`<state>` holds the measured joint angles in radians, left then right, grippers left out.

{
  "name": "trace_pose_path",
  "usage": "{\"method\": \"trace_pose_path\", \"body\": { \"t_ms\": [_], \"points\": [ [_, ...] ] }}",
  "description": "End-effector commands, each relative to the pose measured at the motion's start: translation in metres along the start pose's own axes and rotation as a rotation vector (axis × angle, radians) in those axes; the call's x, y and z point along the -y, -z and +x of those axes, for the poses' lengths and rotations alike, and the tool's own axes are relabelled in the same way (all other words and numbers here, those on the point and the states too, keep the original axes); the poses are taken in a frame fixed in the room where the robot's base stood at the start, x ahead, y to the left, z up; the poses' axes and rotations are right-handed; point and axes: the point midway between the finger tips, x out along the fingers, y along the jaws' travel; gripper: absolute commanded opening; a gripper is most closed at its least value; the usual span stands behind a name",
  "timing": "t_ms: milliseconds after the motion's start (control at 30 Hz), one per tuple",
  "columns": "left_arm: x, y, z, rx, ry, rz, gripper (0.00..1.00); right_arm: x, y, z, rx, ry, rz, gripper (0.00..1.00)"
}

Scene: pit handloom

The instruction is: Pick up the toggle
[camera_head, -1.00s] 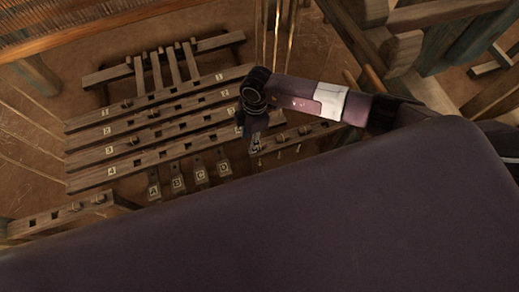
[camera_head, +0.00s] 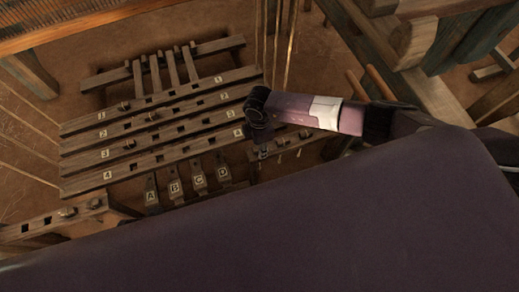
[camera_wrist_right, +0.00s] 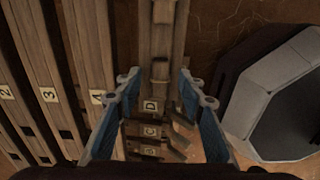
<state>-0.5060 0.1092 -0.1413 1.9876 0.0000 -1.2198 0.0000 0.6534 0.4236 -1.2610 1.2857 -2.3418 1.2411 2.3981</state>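My right gripper (camera_wrist_right: 160,78) is open in the right wrist view, its two blue-padded fingers on either side of a wooden rail (camera_wrist_right: 157,42). A small wooden toggle (camera_wrist_right: 160,70) sits on that rail, between the fingertips and apparently untouched. Another toggle (camera_wrist_right: 163,12) sits farther up the rail. In the head view, my right arm hangs over the left end of the short right rack, with small toggles (camera_head: 304,133) to its right. My left gripper is not in view.
Long slotted bars numbered 1 to 4 (camera_head: 150,150) lie left of my gripper, some with toggles in them. Lettered pieces A to D (camera_head: 175,190) hang below. Another rack with toggles (camera_head: 66,212) is at lower left. Taut cords (camera_head: 277,45) rise behind my wrist.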

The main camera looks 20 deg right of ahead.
Motion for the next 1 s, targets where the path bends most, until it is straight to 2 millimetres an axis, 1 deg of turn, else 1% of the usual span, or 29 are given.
{"method": "trace_pose_path", "body": {
  "t_ms": [233,500,567,833,1000],
  "points": [
    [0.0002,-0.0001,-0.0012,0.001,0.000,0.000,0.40,0.0001,0.0001,0.0006,0.000,0.000,-0.001,0.35],
    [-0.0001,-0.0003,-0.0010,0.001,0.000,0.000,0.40,0.0000,0.0000,0.0005,0.000,0.000,0.000,0.05],
    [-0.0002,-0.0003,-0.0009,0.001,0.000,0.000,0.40,0.0000,0.0000,0.0005,0.000,0.000,0.000,0.00],
    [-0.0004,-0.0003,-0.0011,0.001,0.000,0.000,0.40,-0.0002,-0.0001,-0.0003,0.000,0.000,0.000,0.00],
    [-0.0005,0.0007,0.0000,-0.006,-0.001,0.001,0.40,-0.0006,-0.0001,-0.0075,-0.001,-0.001,0.000,0.00]
  ]
}}
